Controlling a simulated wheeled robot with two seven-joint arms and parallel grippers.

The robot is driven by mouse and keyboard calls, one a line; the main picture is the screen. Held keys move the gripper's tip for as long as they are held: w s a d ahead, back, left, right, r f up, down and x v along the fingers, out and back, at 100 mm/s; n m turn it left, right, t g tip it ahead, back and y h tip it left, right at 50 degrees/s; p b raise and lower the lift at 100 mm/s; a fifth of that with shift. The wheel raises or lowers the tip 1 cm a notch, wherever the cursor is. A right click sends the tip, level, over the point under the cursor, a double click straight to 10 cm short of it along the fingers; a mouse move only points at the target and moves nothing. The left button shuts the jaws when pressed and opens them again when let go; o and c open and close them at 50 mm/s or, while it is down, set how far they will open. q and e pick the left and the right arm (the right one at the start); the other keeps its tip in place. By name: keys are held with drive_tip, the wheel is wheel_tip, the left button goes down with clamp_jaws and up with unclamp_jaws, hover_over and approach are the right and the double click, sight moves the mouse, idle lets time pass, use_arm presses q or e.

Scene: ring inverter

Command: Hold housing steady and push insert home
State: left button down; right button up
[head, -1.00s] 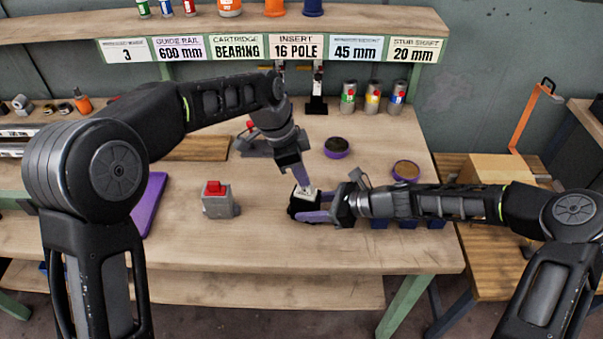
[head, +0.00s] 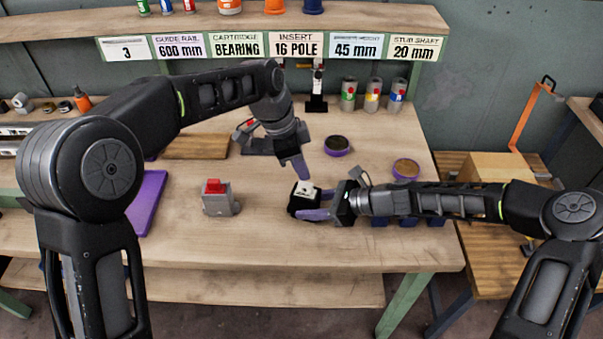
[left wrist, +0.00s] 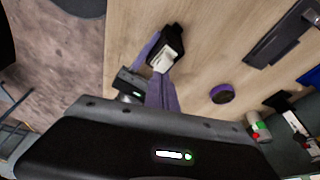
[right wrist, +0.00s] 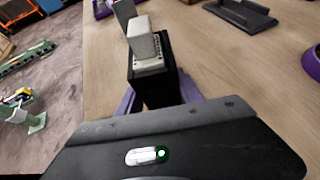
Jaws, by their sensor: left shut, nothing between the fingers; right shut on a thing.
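The black housing (head: 304,207) stands on the table near its front middle. It also shows in the right wrist view (right wrist: 151,82) and the left wrist view (left wrist: 174,36). The white insert (head: 306,188) sits in the housing's top; in the right wrist view the insert (right wrist: 146,46) stands above the black rim. My right gripper (head: 312,203) is shut on the housing from the right, one purple finger on each side.
A grey block with a red top (head: 217,198) stands left of the housing. Two round purple-rimmed dishes (head: 337,146) (head: 406,170) lie behind and to the right. Several blue bins (head: 405,222) sit beneath my right arm. The table between the red-topped block and housing is clear.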

use_arm(q)
drive_tip(key=shift+r, duration=0.25)
drive_tip(key=v, duration=1.2)
drive_tip(key=shift+f, duration=0.1)
use_arm(e)
drive_tip(key=o, duration=1.1)
drive_tip(key=shift+c, duration=0.2)
drive_tip(key=shift+d, duration=0.1)
drive_tip(key=v, duration=1.2)
drive_tip(key=shift+f, duration=0.1)
